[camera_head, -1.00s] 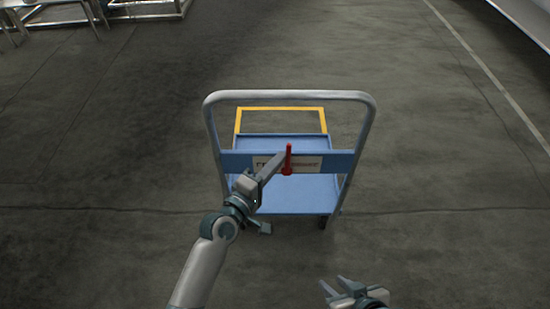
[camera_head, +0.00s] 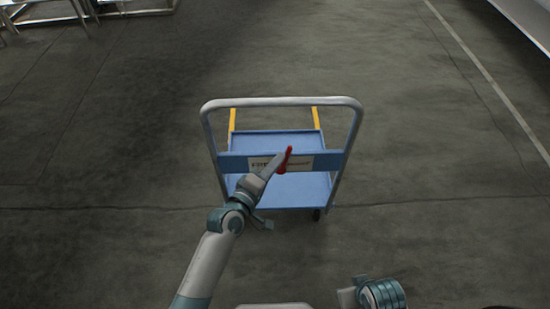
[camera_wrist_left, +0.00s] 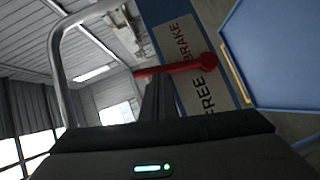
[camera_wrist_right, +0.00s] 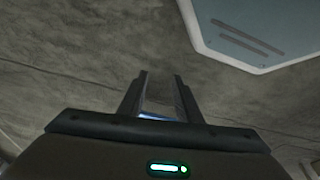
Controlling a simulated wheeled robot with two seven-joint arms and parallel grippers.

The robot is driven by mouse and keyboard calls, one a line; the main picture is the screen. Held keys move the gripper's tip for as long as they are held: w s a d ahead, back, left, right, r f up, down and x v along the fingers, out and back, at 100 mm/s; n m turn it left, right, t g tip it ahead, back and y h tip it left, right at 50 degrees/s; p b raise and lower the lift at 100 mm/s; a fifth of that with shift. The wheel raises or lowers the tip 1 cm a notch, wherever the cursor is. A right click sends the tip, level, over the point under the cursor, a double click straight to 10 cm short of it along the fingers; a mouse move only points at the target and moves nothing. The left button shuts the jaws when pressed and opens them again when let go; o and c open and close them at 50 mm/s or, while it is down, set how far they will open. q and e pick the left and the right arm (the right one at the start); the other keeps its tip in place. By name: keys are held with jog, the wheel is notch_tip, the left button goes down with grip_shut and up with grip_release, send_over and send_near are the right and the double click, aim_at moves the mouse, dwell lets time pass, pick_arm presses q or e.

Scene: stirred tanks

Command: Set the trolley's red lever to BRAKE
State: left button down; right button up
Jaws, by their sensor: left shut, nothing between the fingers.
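The red lever (camera_head: 284,160) stands on the blue crossbar (camera_head: 235,163) of the trolley (camera_head: 282,102). Its top leans slightly right, to the BRAKE side of the white label (camera_head: 262,163). In the left wrist view the lever (camera_wrist_left: 178,68) runs left from its round pivot, with FREE and BRAKE readable on the label (camera_wrist_left: 190,50). My left gripper (camera_head: 274,161) is shut and empty. Its fingertips are at the lever's left, FREE side and appear to touch it. My right gripper (camera_head: 345,298) is open and empty, low in the head view; its parted fingers show in the right wrist view (camera_wrist_right: 160,80).
The trolley's blue deck (camera_head: 300,190) is empty, with a yellow frame (camera_head: 316,118) at its far end. The grey floor around it is clear. Metal frames (camera_head: 60,15) stand at the far left, and a pale surface (camera_head: 525,20) edges the top right.

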pick_arm(q)
jog(key=d+p, duration=0.1)
jog(key=p, duration=0.2)
jog(key=d+m+y+p, duration=0.1)
jog(key=p, duration=0.1)
jog(key=shift+r+m+g+p, duration=0.25)
jog(key=shift+m+g+p, duration=0.05)
jog(key=shift+g+p, duration=0.1)
pick_arm(e)
notch_tip(320, 180, down, 15)
jog(key=s+d, duration=0.1)
jog(key=s, duration=0.1)
pick_arm(q)
jog(key=shift+d+f+m+y+p, duration=0.1)
jog(key=shift+d+m+y+p, duration=0.25)
jog(key=shift+p, duration=0.45)
jog(key=shift+d+f+p, duration=0.2)
jog(key=shift+d+p, duration=0.35)
jog(key=shift+p, duration=0.05)
pick_arm(e)
jog(key=shift+w+a+r+t+y, duration=0.15)
jog(key=shift+w+a+t, duration=0.35)
jog(key=shift+w+a, duration=0.2)
jog(key=shift+w+a+r+t+y, duration=0.15)
jog(key=shift+w+a+t, duration=0.35)
jog(key=shift+w+a, duration=0.15)
jog(key=shift+a+r, duration=0.1)
